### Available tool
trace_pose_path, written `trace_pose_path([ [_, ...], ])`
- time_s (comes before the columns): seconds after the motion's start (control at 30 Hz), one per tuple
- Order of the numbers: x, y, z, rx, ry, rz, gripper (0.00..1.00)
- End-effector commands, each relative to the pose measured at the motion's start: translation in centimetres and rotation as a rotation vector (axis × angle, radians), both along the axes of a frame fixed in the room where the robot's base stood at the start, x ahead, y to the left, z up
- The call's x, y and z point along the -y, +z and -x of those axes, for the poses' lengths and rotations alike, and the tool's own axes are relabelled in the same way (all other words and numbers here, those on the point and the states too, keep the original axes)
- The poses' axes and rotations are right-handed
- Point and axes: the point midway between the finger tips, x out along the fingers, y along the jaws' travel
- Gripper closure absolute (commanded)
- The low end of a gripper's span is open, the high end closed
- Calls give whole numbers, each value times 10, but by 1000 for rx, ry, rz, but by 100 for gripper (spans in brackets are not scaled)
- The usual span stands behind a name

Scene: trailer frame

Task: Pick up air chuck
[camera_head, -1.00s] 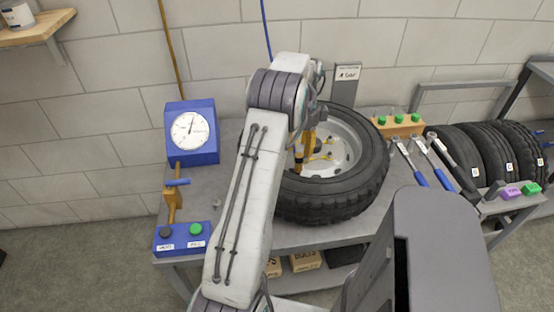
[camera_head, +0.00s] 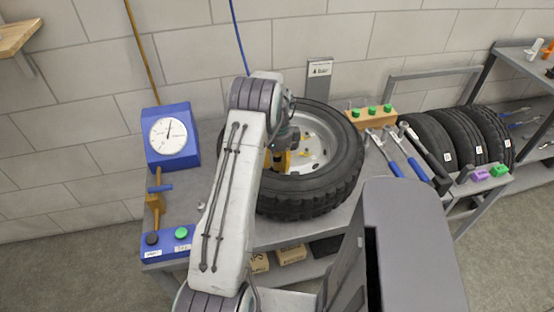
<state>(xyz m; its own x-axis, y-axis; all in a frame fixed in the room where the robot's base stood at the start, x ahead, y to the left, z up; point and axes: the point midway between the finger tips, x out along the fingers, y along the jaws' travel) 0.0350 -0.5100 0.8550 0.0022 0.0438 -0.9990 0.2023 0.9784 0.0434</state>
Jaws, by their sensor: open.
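The tyre (camera_head: 312,195) lies flat on the bench around a pale rim (camera_head: 325,140).
A blue button box (camera_head: 168,241) sits at the bench's front left. Wrenches with blue handles (camera_head: 405,160) and a wooden block with green caps (camera_head: 370,115) lie right of the tyre. Several upright tyres (camera_head: 465,135) stand farther right. Bare bench lies between gauge and tyre.

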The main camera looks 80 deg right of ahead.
Motion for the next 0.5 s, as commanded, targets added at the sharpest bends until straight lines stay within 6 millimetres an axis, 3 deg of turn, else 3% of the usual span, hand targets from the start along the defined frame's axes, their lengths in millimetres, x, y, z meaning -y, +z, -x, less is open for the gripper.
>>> trace_pose_path([
  [0.13, 0, 0, 0, 0, 0, 0, 59],
  [0.5, 0, 1, 0, 0, 0, 0, 92],
])
